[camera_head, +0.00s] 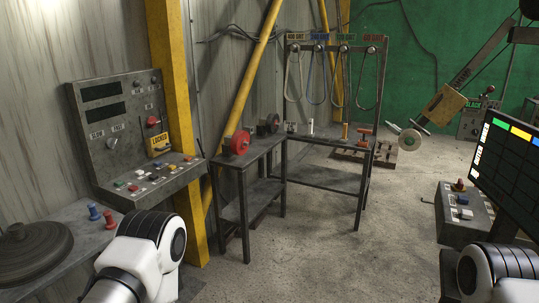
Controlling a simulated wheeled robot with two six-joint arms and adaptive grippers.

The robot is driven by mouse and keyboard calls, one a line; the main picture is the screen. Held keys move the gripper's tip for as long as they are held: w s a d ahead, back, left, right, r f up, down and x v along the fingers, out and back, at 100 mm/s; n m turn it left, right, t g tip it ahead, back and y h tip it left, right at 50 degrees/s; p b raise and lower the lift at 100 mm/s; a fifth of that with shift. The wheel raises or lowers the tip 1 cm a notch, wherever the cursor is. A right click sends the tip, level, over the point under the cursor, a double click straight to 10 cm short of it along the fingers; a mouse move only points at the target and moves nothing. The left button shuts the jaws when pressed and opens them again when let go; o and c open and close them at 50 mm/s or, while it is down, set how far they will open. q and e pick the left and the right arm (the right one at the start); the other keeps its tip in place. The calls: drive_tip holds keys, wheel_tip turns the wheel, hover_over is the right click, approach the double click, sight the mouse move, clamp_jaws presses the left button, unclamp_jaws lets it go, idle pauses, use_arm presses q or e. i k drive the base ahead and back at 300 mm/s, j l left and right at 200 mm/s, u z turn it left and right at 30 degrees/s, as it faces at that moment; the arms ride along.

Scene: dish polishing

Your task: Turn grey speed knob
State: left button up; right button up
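A grey control panel (115,110) stands at the left against the wall. A small grey knob (112,143) sits on its upright face, below small labels that are too small to read surely; it may be the speed knob. Its pointing direction is not clear. My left arm shows only as a white and black link at the bottom left, and my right arm only as a link at the bottom right corner. Neither gripper's fingers show, and nothing visible touches the knob.
A yellow lock plate marked LOCKED (160,143) and a red switch (152,121) are beside the knob. Coloured buttons line the panel's sloped shelf. A dark disc (32,252) and blue and red pegs (94,212) are in front. A yellow post (175,110) stands right of the panel.

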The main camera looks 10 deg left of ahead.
sight(110, 143)
drive_tip(key=i+j, duration=0.1)
drive_tip(key=i, duration=0.6)
drive_tip(key=i+z, duration=0.1)
drive_tip(key=i, duration=0.6)
drive_tip(key=i+j, duration=0.2)
drive_tip(key=i, duration=0.5)
drive_tip(key=i+j, duration=0.15)
drive_tip(key=i, duration=0.55)
drive_tip(key=l+z, duration=0.05)
